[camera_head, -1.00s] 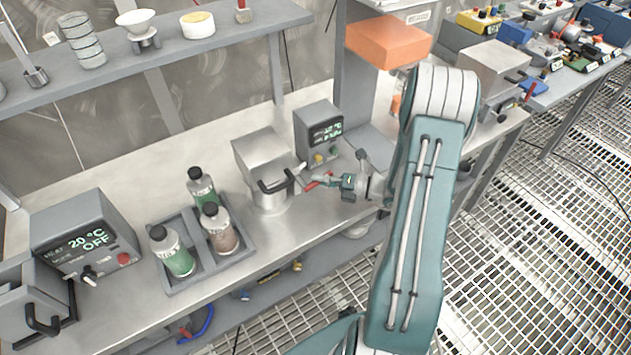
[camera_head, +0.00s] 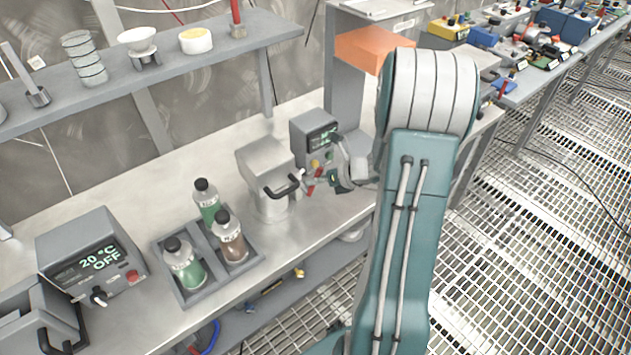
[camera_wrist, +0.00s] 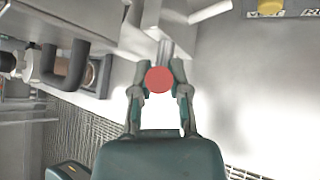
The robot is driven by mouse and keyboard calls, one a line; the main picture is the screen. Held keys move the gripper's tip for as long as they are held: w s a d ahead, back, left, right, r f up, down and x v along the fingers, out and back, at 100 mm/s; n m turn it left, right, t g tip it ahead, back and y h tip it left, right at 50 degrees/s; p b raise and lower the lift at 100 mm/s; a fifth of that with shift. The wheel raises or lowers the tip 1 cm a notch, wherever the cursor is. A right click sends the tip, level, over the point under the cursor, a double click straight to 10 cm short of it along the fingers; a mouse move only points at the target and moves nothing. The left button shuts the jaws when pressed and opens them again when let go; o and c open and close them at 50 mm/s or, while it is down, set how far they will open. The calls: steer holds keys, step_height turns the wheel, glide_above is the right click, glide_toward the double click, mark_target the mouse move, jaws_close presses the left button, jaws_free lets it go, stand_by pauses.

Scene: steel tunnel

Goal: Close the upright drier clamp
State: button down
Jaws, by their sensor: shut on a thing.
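The upright drier (camera_head: 264,158) is a grey metal box on a round base, with a black handle at its front. Its clamp has a red-ended lever (camera_head: 313,182) on the drier's right side. In the wrist view the round red end (camera_wrist: 159,80) sits between the fingertips, and a metal rod (camera_wrist: 166,48) runs behind it. My gripper (camera_head: 318,178), also in the wrist view (camera_wrist: 160,77), is shut on the red end. The black handle (camera_wrist: 68,70) is at the left of the wrist view. The clamp's hook end is too small to judge.
A control box (camera_head: 314,135) stands close behind the drier. A bottle tray (camera_head: 190,298) and a heater reading 20 °C OFF (camera_head: 92,255) are to the left. An orange block (camera_head: 372,48) is behind my arm. The bench front has some free room.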

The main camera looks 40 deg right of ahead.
steer(key=shift+a+r+n+h, duration=0.2)
steer(key=shift+a+n+h, duration=0.2)
steer(key=shift+h, duration=0.3)
steer(key=shift+a+r+n+h, duration=0.1)
steer(key=shift+a+n+h, duration=0.25)
steer(key=shift+h, duration=0.35)
steer(key=shift+a+n+h, duration=0.1)
steer(key=shift+n+h, duration=0.35)
steer(key=shift+h, duration=0.25)
steer(key=c, duration=0.6)
jaws_free()
steer(key=v, duration=1.2)
steer(key=shift+w+a, duration=0.1)
steer(key=shift+a, duration=0.05)
